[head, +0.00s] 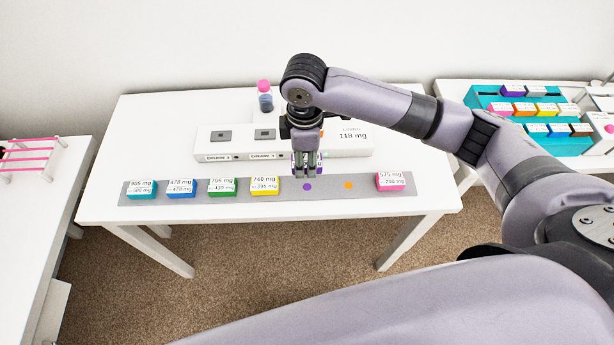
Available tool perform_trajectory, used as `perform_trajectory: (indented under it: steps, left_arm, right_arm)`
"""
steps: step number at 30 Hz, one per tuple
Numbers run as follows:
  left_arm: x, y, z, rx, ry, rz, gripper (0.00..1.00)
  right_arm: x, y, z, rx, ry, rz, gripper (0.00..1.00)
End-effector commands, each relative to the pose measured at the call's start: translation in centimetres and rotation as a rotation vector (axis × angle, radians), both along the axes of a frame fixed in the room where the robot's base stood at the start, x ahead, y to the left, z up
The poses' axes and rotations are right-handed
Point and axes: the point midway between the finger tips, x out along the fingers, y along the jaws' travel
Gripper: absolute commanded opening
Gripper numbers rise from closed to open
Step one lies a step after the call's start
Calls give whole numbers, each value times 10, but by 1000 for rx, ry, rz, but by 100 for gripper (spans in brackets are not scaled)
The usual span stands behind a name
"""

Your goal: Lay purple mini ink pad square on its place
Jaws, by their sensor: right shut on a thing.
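My right gripper (307,168) points down over the grey strip on the middle table. It is shut on the purple mini ink pad (296,168), which is mostly hidden by the fingers. A purple dot (307,187) on the grey strip (328,196) lies just below the gripper in the picture, between the yellow pad and an orange dot (348,185). I cannot tell whether the held pad touches the strip. My left gripper is not in view.
Teal (142,190), blue (181,188), green (222,187) and yellow (264,186) pads stand left of the purple dot; a pink pad (391,182) stands at the right. Behind are a white device (225,147) and a pink-capped bottle (265,98). A teal rack (482,98) stands on the right table.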

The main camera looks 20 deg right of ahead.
Motion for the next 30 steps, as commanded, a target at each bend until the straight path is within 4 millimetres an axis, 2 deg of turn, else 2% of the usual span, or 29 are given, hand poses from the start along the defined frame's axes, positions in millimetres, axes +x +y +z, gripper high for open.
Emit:
perform_trajectory:
  steps: [3, 8, 11, 18, 30]
  left_arm:
    - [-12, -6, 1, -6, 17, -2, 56]
    - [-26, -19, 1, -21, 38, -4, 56]
    - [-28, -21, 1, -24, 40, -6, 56]
    - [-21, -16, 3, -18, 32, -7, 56]
    - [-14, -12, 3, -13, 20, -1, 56]
  right_arm:
    - [-1, 0, -27, -1, 2, -1, 8]
    - [0, 0, -46, 0, -1, 0, 8]
    - [0, 0, -54, -1, 0, 1, 8]
    - [0, 0, -87, 0, 0, 0, 8]
    - [0, 0, -94, 0, -1, 1, 8]
